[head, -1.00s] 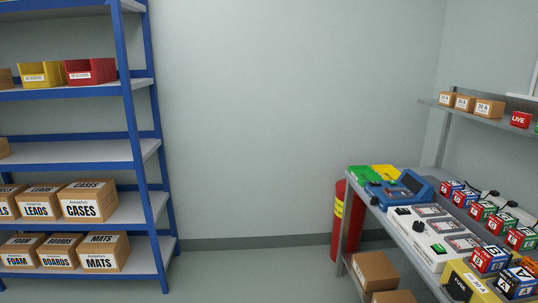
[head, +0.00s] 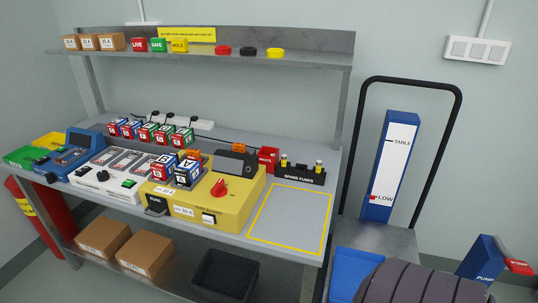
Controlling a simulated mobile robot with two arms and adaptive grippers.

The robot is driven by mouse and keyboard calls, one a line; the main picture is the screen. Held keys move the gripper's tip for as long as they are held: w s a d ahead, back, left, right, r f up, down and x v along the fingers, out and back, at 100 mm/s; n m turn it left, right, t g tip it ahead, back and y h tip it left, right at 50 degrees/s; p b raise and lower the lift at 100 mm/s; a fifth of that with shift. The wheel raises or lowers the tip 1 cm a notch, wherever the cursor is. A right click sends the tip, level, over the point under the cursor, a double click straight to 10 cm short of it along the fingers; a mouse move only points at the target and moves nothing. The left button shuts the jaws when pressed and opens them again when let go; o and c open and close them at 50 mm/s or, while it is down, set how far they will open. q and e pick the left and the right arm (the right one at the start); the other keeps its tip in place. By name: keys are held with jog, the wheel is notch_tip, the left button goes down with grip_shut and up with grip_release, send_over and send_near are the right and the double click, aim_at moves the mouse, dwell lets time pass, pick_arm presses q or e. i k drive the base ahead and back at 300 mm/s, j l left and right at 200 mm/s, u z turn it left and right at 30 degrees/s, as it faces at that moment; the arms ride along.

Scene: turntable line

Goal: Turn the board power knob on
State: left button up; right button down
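A yellow box (head: 245,205) stands on the grey bench, with a red knob (head: 219,188) on its top. Left of it a white panel (head: 110,185) carries a black knob (head: 103,176), a green switch (head: 129,184) and several meters. The labels at both knobs are too small to read, so I cannot tell which is the board power knob. The knob positions, on or off, are also unclear. Two lettered cubes (head: 186,173) sit on the yellow box. Neither of my grippers is in view.
A bare yellow-outlined area (head: 292,220) lies right of the yellow box. A spare fuses rack (head: 300,174) stands behind it. Cartons (head: 145,256) and a black bin (head: 224,277) are below. A lift trolley (head: 389,165) and a dark ribbed object (head: 425,285) stand at the right.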

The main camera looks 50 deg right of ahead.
aim_at(219, 190)
jog(key=z, duration=1.2)
